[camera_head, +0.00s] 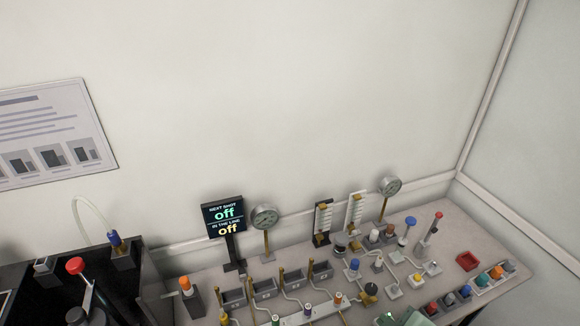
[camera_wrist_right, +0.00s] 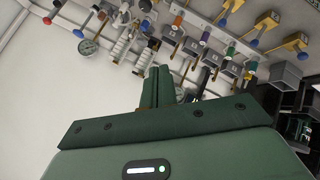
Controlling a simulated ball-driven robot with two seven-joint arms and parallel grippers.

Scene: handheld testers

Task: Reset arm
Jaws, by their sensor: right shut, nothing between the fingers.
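My right gripper (camera_head: 389,317) shows only as a small green tip at the bottom edge of the head view, over the front of the light bench (camera_head: 455,235). In the right wrist view the two dark green fingers of my right gripper (camera_wrist_right: 157,72) are together, with nothing between them. That view is turned over, with the bench fittings beyond the fingertips. I cannot tell whether the fingers touch anything. My left gripper is in neither view.
The bench carries a display (camera_head: 223,215) reading "off" twice, a round gauge (camera_head: 265,217), a second gauge (camera_head: 390,186), a red tray (camera_head: 468,261) and many coloured knobs. A dark unit with a red knob (camera_head: 75,265) stands left. The space above the bench is clear.

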